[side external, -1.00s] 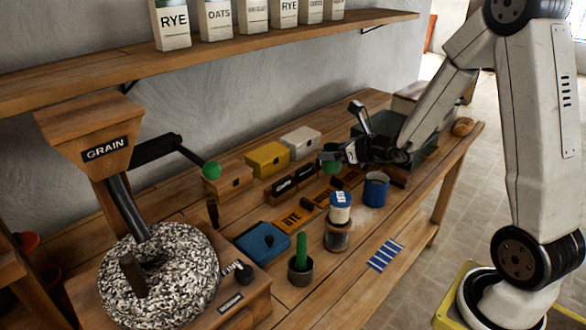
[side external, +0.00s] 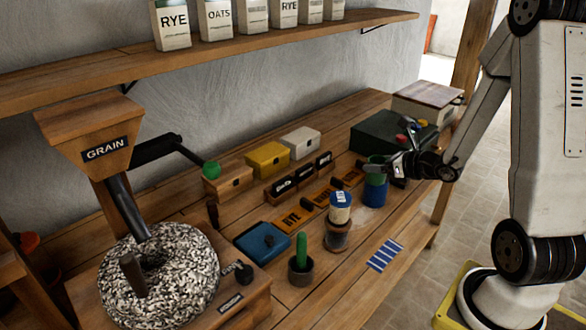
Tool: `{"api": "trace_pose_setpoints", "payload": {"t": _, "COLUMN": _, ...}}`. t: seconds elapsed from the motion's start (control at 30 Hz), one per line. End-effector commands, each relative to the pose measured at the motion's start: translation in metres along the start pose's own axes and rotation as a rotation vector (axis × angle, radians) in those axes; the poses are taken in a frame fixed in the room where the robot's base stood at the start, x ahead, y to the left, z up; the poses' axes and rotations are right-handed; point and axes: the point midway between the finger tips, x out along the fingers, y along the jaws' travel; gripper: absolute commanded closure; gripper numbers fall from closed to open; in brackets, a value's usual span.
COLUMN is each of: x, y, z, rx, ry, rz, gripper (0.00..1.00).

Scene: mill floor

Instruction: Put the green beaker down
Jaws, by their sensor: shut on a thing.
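The green beaker (side external: 376,173) is in the side external view, right of the middle of the bench. My gripper (side external: 384,168) is shut on it, reaching in from the right. The beaker appears right at the top of the blue cup (side external: 374,194), covering its mouth. I cannot tell whether it rests on the cup, sits partly inside it, or is held just above. The fingertips are small and partly hidden by the beaker.
A dark green box (side external: 372,138) stands behind my gripper. A glass jar with a blue-and-white lidded tub (side external: 340,207) stands front left of the cup, near a potted cactus (side external: 301,252). A blue-striped patch (side external: 385,255) marks bare bench at the front.

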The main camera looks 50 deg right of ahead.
Motion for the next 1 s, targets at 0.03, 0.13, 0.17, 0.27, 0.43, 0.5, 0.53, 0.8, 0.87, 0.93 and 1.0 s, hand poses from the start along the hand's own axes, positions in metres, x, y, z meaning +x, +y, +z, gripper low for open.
{"api": "trace_pose_setpoints", "payload": {"t": 0.03, "x": 0.003, "y": 0.000, "z": -0.007, "rx": 0.004, "ry": 0.003, "rz": 0.002, "gripper": 0.94}}
{"api": "trace_pose_setpoints", "payload": {"t": 0.13, "x": 0.008, "y": 0.000, "z": -0.019, "rx": 0.004, "ry": 0.004, "rz": 0.002, "gripper": 0.94}}
{"api": "trace_pose_setpoints", "payload": {"t": 0.17, "x": 0.009, "y": 0.000, "z": -0.022, "rx": 0.003, "ry": 0.003, "rz": 0.001, "gripper": 0.94}}
{"api": "trace_pose_setpoints", "payload": {"t": 0.27, "x": 0.015, "y": -0.001, "z": -0.035, "rx": 0.003, "ry": 0.003, "rz": 0.002, "gripper": 0.94}}
{"api": "trace_pose_setpoints", "payload": {"t": 0.43, "x": 0.022, "y": -0.002, "z": -0.053, "rx": 0.002, "ry": 0.002, "rz": 0.002, "gripper": 0.94}}
{"api": "trace_pose_setpoints", "payload": {"t": 0.5, "x": 0.024, "y": -0.002, "z": -0.058, "rx": 0.001, "ry": 0.001, "rz": 0.001, "gripper": 0.94}}
{"api": "trace_pose_setpoints", "payload": {"t": 0.53, "x": 0.025, "y": -0.002, "z": -0.059, "rx": 0.001, "ry": 0.001, "rz": 0.001, "gripper": 0.94}}
{"api": "trace_pose_setpoints", "payload": {"t": 0.8, "x": 0.027, "y": -0.002, "z": -0.065, "rx": -0.001, "ry": -0.001, "rz": 0.000, "gripper": 0.94}}
{"api": "trace_pose_setpoints", "payload": {"t": 0.87, "x": 0.027, "y": -0.002, "z": -0.065, "rx": -0.001, "ry": -0.001, "rz": 0.000, "gripper": 0.94}}
{"api": "trace_pose_setpoints", "payload": {"t": 0.93, "x": 0.028, "y": -0.002, "z": -0.066, "rx": -0.001, "ry": 0.000, "rz": 0.000, "gripper": 0.94}}
{"api": "trace_pose_setpoints", "payload": {"t": 1.0, "x": 0.029, "y": -0.002, "z": -0.069, "rx": 0.000, "ry": 0.000, "rz": 0.000, "gripper": 0.94}}
